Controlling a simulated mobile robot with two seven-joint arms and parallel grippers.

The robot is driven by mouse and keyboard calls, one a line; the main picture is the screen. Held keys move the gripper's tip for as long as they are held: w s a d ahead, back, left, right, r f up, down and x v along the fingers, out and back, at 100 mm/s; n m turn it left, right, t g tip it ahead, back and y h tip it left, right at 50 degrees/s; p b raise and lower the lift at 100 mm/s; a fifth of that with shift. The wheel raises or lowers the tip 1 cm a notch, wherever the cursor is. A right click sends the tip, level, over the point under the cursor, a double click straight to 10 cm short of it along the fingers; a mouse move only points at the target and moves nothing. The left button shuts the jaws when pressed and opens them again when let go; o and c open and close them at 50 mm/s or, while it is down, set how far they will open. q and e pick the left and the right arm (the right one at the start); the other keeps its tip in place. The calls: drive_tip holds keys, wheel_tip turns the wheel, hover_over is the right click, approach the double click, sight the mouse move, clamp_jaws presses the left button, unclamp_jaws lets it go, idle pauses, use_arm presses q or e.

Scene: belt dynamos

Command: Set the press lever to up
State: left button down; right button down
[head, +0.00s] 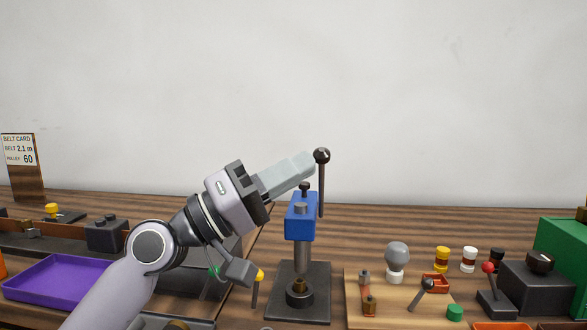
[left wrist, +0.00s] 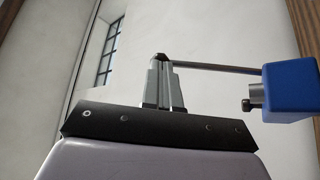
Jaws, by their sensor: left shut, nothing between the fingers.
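The press (head: 300,222) has a blue head on a grey column and a dark base. Its lever (head: 322,185) is a thin dark rod with a round black knob (head: 322,155), and it points straight up at the right side of the blue head. My left gripper (head: 309,164) is shut and empty, with its fingertips right beside the knob, on its left. In the left wrist view, the closed fingertips (left wrist: 161,60) overlap the lever's knob end, and the rod (left wrist: 215,68) runs to the blue head (left wrist: 290,90). I cannot tell whether they touch. My right gripper is not in view.
A purple tray (head: 58,279) lies at the left. A wooden board (head: 390,312) with small parts and a grey ball-topped piece (head: 397,258) is right of the press. A red-knobbed lever box (head: 493,300) and a green block (head: 563,255) stand further right. Space above the bench is clear.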

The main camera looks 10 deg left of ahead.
use_arm(q)
drive_tip(key=w+r+n+t+y+p, duration=0.1)
drive_tip(key=w+r+n+y+p, duration=0.2)
drive_tip(key=p, duration=0.9)
drive_tip(key=w+n, duration=0.2)
drive_tip(key=w, duration=0.1)
drive_tip(key=shift+r, duration=0.35)
drive_tip(key=shift+w, duration=0.1)
